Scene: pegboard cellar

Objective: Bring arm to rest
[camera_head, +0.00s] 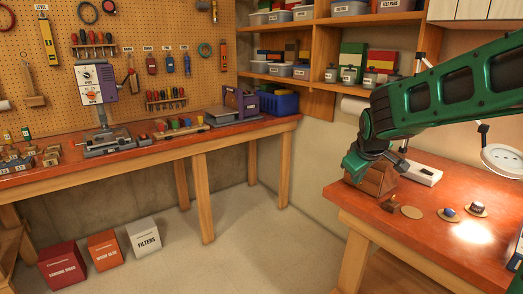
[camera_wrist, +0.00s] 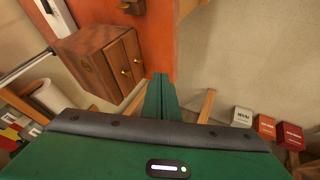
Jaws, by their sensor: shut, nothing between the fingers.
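My green arm reaches in from the right in the head view, over the right-hand workbench. My gripper (camera_head: 354,165) points down and left, near the left corner of that bench and in front of a small wooden drawer box. In the wrist view my gripper (camera_wrist: 160,84) has its two green fingers together, with nothing between them. The fingers are over the orange bench edge, beside the drawer box (camera_wrist: 103,62), and look apart from it. The box has brass knobs. My gripper and wrist partly hide the box in the head view.
The right-hand workbench (camera_head: 430,235) holds round coasters (camera_head: 411,212), small items and a white device (camera_head: 421,174). A magnifier lamp (camera_head: 503,159) stands at the right. Cartons (camera_head: 104,250) sit on the floor by the left bench (camera_head: 150,152). The floor between the benches is clear.

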